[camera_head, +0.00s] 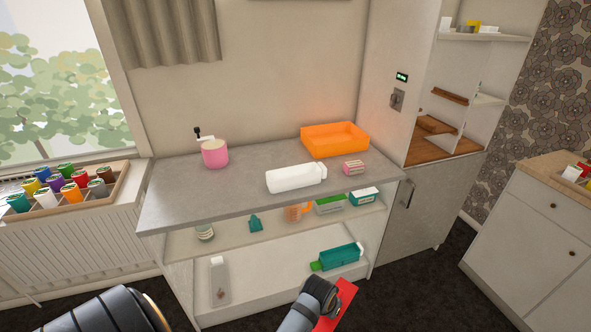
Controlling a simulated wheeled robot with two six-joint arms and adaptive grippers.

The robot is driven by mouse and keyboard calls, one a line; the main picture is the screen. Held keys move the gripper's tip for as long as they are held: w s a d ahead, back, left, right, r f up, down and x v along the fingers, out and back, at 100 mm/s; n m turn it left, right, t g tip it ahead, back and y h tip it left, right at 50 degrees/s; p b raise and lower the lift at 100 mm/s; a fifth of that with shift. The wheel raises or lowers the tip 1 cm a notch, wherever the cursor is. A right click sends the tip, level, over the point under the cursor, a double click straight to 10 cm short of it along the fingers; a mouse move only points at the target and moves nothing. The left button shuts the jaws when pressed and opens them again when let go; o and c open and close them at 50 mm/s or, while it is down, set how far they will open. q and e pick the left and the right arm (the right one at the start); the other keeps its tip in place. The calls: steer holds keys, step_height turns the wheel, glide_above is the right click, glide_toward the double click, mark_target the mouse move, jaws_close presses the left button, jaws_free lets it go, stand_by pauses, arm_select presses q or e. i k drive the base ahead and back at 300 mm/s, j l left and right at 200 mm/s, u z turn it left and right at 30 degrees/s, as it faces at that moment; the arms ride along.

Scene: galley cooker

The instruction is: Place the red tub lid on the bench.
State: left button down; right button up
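The red tub lid (341,300) is a flat red piece at the bottom centre, tilted and partly hidden by my arm. It appears in mid-air in front of the lower shelf. My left arm enters from the bottom left, and its dark wrist is right against the lid. My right gripper is out of view. The grey bench (185,199) is above and beyond the lid.
On the bench are a pink pot (215,154), an orange tray (335,140), a white bottle (296,178) and a small pink box (354,168). The bench's left front is clear. Shelves beneath hold bottles and boxes. A rack of coloured jars (66,213) stands at the left.

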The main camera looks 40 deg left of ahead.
mark_target(208, 182)
steer(key=k+j+z, duration=0.1)
steer(key=k+j, duration=0.25)
steer(key=j, duration=0.3)
steer(key=k+j+z, duration=0.1)
steer(key=k+j, duration=0.3)
steer(key=j, duration=0.2)
steer(key=k+j+z, duration=0.1)
steer(key=k+j, duration=0.35)
steer(key=j, duration=0.15)
steer(key=k+j+z, duration=0.1)
steer(key=k+j, duration=0.3)
steer(key=j, duration=0.15)
